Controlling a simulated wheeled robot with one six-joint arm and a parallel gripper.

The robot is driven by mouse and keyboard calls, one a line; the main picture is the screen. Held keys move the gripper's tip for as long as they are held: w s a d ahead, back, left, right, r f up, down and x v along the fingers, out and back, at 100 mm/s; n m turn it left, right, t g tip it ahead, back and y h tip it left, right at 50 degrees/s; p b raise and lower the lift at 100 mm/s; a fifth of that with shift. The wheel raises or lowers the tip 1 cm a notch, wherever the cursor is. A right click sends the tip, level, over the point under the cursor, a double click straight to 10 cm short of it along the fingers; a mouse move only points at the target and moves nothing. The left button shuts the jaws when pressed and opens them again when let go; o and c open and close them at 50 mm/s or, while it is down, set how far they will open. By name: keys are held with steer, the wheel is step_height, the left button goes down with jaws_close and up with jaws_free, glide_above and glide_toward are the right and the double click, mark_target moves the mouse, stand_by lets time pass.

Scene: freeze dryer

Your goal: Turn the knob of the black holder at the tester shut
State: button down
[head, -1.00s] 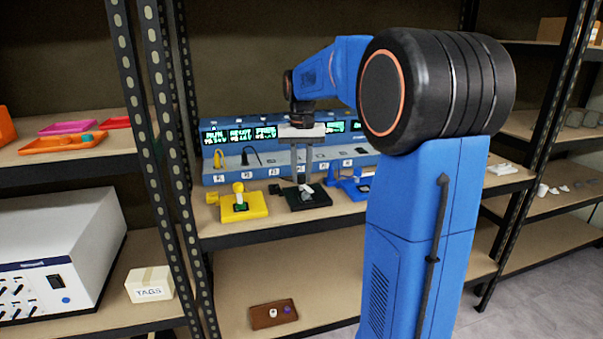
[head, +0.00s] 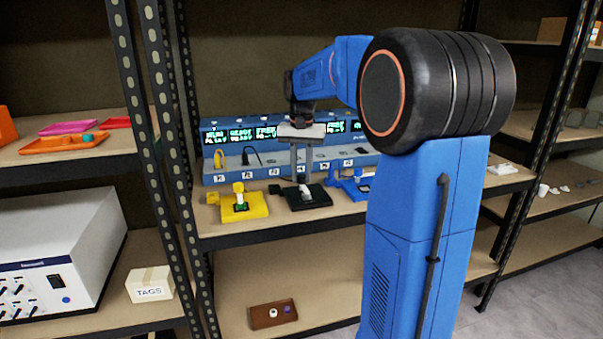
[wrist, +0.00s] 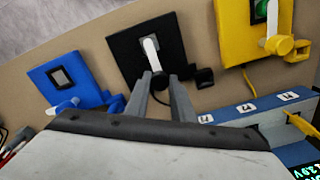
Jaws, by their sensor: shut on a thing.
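The black holder (head: 316,199) sits on the shelf in front of the blue tester (head: 232,165), between the yellow and blue holders. In the wrist view the black holder (wrist: 122,48) shows a white arm (wrist: 151,54) lying over its plate. Its dark rounded knob (wrist: 160,82) is at the near edge. My gripper (wrist: 163,84) points down with its two grey fingers on either side of this knob, shut on it. In the head view my gripper (head: 301,176) stands over the back of the black holder; the fingers partly hide the knob there.
The blue holder (head: 350,191) is close on the right, partly behind my arm. The tester's lit screens and numbered sockets lie behind. A brown tray (head: 262,322) is on the shelf below.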

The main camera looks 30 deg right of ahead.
mark_target(302, 176)
steer(key=c, duration=1.5)
jaws_free()
step_height(302, 176, up, 18)
steer(key=shift+f, duration=0.25)
steer(key=s+a+f+n+t, duration=0.1)
steer(key=s+a+f+n, duration=0.2)
steer(key=s+f, duration=0.6)
steer(key=s+a+f+n+t, duration=0.2)
steer(key=s+a+f, duration=0.5)
steer(key=s+f, duration=0.2)
steer(key=s+a+f+n+t, duration=0.1)
steer(key=s+a+f+n, duration=0.2)
steer(key=s+f, duration=0.6)
steer(key=shift+s+a+f+n+t, duration=0.1)
steer(key=shift+s+a+n+t, duration=0.1)
steer(key=shift+s+a, duration=0.6)
steer(key=shift+s+a+f+n+t, duration=0.1)
steer(key=shift+s+a+t, duration=0.1)
steer(key=shift+s+a, duration=0.55)
